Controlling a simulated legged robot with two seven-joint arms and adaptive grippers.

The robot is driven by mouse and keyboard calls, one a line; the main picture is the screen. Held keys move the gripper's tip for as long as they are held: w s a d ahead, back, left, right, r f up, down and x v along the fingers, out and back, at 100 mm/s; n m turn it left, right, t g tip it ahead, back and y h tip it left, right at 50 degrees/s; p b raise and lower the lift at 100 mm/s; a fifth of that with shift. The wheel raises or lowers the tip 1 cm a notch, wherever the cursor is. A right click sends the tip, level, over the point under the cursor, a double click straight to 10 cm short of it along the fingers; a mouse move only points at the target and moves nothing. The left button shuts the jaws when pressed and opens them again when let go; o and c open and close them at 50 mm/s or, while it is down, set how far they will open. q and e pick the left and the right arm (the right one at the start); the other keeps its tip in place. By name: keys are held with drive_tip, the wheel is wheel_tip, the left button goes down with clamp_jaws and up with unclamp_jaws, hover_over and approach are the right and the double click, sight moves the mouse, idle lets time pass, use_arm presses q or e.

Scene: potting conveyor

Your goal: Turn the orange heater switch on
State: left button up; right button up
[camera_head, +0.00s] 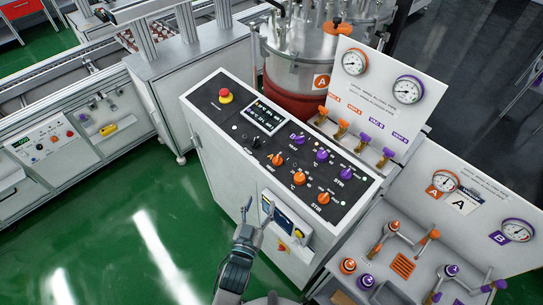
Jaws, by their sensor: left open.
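The orange heater switch (277,160) is a small knob on the black sloped top of the white control cabinet (225,170), the upper left of three orange knobs. Its label appears to read HEAT; its exact setting is too small to tell. An orange °C knob (299,177) and an orange STIR knob (323,198) continue the row to the lower right. My left gripper (257,209) is open and empty, below the switch in the picture, in front of the cabinet's front face and apart from the switch. My right gripper is not in view.
Purple knobs (322,155) form a parallel row behind. A red emergency button (225,96) and a display (265,116) are on the same panel. A small box with a screen (285,220) sits on the cabinet front near my gripper. Green floor (130,220) is clear at left.

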use_arm(q)
drive_tip(key=p, duration=0.2)
approach(275, 163)
drive_tip(key=w+d, duration=0.2)
drive_tip(key=w, duration=0.7)
drive_tip(key=shift+w+d, duration=0.15)
drive_tip(key=shift+w, duration=0.35)
drive_tip(key=shift+w+d, duration=0.1)
drive_tip(key=shift+d, duration=0.5)
drive_tip(key=shift+c, duration=1)
drive_tip(key=c, duration=0.8)
drive_tip(key=shift+a+f, duration=0.1)
drive_tip(key=shift+a, duration=0.2)
drive_tip(key=shift+c, duration=0.8)
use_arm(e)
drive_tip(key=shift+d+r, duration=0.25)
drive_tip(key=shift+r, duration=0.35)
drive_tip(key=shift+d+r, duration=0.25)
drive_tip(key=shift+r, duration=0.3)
